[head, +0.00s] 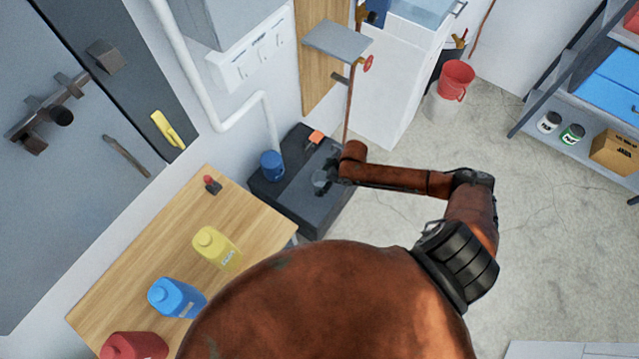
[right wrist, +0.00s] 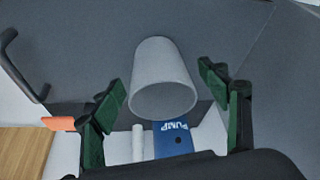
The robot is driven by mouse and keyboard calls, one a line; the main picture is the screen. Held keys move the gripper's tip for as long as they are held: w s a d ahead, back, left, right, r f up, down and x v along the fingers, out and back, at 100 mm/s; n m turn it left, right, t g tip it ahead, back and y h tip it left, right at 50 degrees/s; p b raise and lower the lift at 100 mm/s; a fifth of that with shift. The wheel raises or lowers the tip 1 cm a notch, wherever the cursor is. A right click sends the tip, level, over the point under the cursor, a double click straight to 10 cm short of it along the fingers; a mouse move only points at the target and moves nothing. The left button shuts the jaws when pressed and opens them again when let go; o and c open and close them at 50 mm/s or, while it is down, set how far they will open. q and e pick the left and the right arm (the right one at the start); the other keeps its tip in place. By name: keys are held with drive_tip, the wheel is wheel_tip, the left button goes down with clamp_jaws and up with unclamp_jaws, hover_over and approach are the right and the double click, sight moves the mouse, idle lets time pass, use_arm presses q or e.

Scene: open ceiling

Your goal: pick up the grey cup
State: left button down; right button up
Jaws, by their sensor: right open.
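The grey cup (right wrist: 160,78) is a plain tapered cup in the middle of the right wrist view. It also shows small in the head view (head: 320,182), on the black box (head: 290,200). My right gripper (right wrist: 160,95) is open, with one green-padded finger on each side of the cup. There are visible gaps between the fingers and the cup in that view. In the head view my right gripper (head: 328,178) is dark and small beside the cup and partly hides it. My left gripper is not in view.
A blue can (head: 271,165) and an orange object (head: 316,138) are also on the black box. A wooden table (head: 150,255) with yellow (head: 215,248), blue (head: 175,297) and red (head: 135,346) bottles stands at left. A wall pipe (head: 348,110) rises behind. The floor at right is open.

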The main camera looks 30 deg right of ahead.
sight(321, 184)
drive_tip(key=x, duration=0.2)
drive_tip(key=shift+f+b, duration=0.3)
drive_tip(key=shift+f, duration=0.15)
drive_tip(key=shift+w+f, duration=0.1)
drive_tip(key=shift+f, duration=0.1)
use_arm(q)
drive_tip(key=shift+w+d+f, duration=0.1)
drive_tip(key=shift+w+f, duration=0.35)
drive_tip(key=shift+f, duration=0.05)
use_arm(e)
drive_tip(key=shift+c, duration=0.3)
drive_tip(key=c, duration=1.2)
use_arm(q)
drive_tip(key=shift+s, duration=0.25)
use_arm(e)
drive_tip(key=shift+o, duration=0.2)
drive_tip(key=shift+r, duration=0.15)
